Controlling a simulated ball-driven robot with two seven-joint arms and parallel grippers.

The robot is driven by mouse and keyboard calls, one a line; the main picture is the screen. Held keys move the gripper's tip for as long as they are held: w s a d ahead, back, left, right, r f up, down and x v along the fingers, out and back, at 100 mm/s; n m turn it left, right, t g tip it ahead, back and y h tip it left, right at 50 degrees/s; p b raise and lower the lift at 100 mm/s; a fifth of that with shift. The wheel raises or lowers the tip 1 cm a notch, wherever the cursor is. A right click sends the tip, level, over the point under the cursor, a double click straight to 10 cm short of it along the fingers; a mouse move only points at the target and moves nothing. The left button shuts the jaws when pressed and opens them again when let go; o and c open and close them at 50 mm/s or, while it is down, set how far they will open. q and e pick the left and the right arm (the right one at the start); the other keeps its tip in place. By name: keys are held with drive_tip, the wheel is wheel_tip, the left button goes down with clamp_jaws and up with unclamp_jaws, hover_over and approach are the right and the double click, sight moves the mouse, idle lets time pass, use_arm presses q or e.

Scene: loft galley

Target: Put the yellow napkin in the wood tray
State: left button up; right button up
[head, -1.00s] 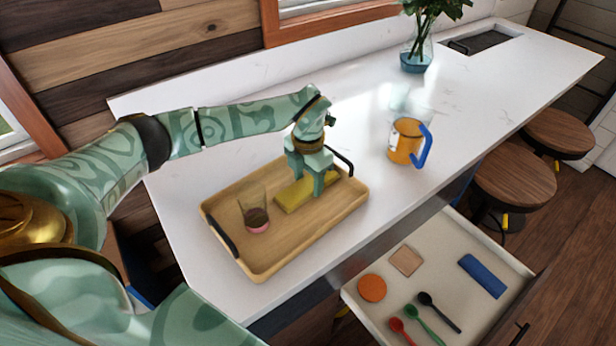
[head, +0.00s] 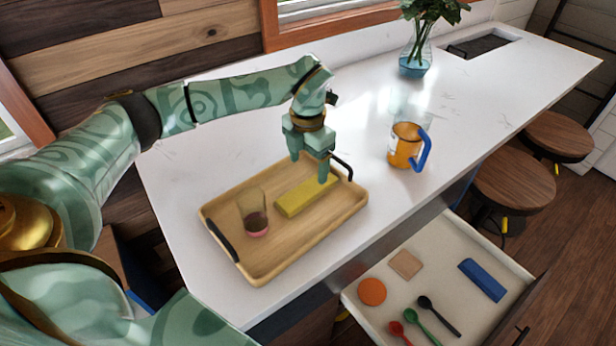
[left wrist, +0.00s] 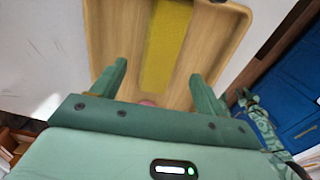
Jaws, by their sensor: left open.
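The yellow napkin (head: 306,195) lies flat and folded long on the floor of the wood tray (head: 275,269), right of a glass. It also shows in the left wrist view (left wrist: 167,45), between and beyond the fingers. My left gripper (head: 309,172) is open and empty, above the tray's far right part and clear of the napkin. In the left wrist view its two fingers (left wrist: 159,88) are spread wide with nothing between them.
A glass (head: 256,216) with dark contents stands in the tray. An orange mug (head: 404,148) with a blue handle stands to the right. An open drawer (head: 431,262) below holds spoons, a blue folded item and coasters. A vase (head: 415,58) stands farther back.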

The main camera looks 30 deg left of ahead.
use_arm(q)
wheel_tip(320, 180, up, 5)
drive_tip(key=shift+r, duration=0.2)
idle(0.6)
